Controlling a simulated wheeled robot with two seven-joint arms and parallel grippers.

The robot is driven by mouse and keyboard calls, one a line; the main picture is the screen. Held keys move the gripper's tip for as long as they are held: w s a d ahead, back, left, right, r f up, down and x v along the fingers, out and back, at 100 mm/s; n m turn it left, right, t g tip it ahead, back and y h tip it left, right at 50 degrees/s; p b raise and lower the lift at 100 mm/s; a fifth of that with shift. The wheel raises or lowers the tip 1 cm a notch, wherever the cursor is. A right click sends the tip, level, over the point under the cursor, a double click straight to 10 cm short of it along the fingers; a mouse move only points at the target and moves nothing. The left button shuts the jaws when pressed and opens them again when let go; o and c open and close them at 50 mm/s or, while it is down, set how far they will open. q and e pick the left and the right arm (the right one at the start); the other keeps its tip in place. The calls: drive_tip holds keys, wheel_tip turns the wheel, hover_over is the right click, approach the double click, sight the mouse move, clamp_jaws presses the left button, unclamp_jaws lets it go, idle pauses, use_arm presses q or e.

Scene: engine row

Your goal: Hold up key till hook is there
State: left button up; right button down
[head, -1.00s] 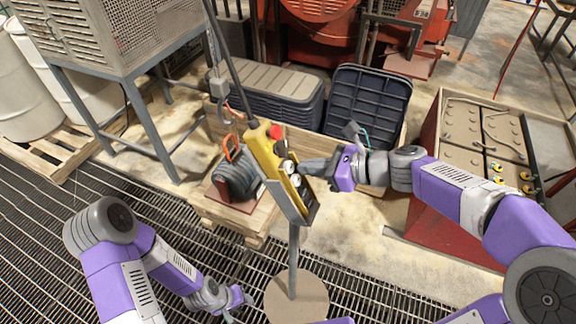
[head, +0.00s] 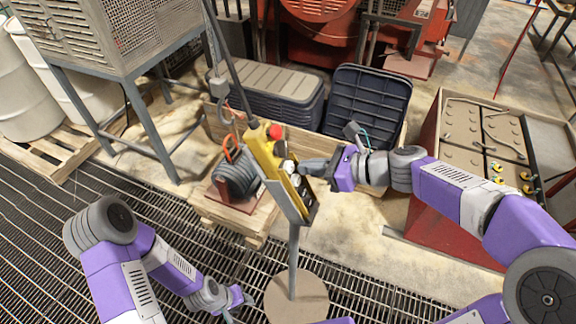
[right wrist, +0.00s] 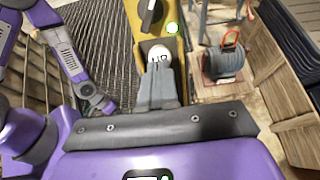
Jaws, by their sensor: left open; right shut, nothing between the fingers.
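A yellow control pendant (head: 267,155) sits in a holder on a grey post in the middle of the head view. It carries a red button (head: 275,132) on top. In the right wrist view its white key marked UP (right wrist: 158,54) shows just beyond my fingertips. My right gripper (head: 302,168) is shut and empty, its tips at the lower edge of that key (right wrist: 162,72); whether the key is pressed I cannot tell. A grey hoist block (head: 217,86) with its hook hangs left of the pendant. My left gripper (head: 238,302) is open, low near the post's base.
A dark motor (head: 234,178) with an orange sling (head: 231,147) stands on a wooden pallet behind the pendant. Dark crates (head: 262,95) stand behind it. A red-sided bin (head: 427,215) is at right. Grating floor (head: 45,210) is clear at left.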

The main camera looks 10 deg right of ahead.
sight(291, 167)
drive_tip(key=shift+a+f, duration=0.1)
drive_tip(key=shift+a, duration=0.05)
idle(0.4)
drive_tip(key=shift+b+x, duration=0.55)
drive_tip(key=shift+x, duration=0.85)
idle(6.0)
